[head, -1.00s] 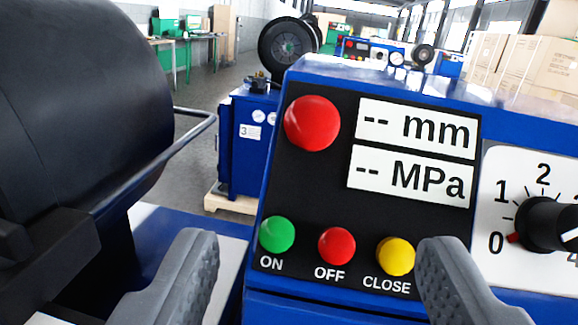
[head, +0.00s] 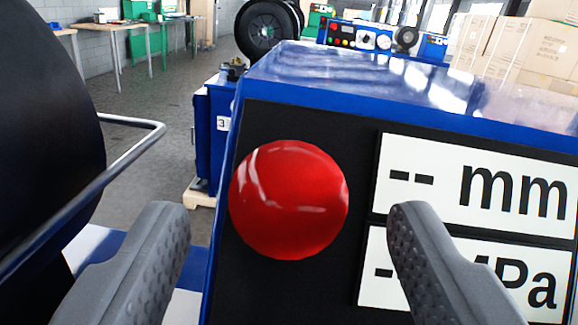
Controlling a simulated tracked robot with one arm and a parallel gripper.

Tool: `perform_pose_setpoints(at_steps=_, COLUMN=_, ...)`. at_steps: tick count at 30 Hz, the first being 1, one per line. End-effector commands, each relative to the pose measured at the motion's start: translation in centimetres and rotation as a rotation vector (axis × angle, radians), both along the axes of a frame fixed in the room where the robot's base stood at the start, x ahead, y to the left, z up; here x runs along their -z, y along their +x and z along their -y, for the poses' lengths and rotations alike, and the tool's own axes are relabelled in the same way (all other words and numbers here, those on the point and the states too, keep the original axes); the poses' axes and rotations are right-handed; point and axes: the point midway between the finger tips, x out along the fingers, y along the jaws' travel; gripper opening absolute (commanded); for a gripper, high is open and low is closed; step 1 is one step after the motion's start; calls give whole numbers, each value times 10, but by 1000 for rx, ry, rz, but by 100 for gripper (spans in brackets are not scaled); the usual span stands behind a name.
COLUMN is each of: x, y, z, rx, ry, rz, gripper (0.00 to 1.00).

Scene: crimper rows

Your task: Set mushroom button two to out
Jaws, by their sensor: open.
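A big red mushroom button (head: 289,200) sits at the upper left of a black control panel (head: 290,122) on a blue machine. No number shows on this machine in view, and I cannot tell from this angle whether the button is in or out. My gripper (head: 287,222) is open and empty. Its two grey fingers stand left and right of the button in the picture, apart from it, with the button between them. The right finger covers part of the lower display (head: 540,285).
An upper display (head: 480,188) reads "-- mm"; the lower one shows "MPa". A dark rounded body with a metal rail (head: 75,210) stands close on the left. Behind are a blue machine marked 3 (head: 215,125), a black wheel (head: 265,28) and cardboard boxes (head: 530,50).

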Motion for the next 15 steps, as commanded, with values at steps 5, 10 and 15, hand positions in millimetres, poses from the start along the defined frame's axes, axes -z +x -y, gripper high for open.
perform_pose_setpoints(at_steps=5, x=1, y=12, z=-1, rx=-1, ry=0, rz=-2, gripper=59)
perform_pose_setpoints(at_steps=10, x=1, y=16, z=-1, rx=-1, ry=0, rz=-1, gripper=59)
perform_pose_setpoints(at_steps=15, x=1, y=16, z=-2, rx=-1, ry=0, rz=0, gripper=59)
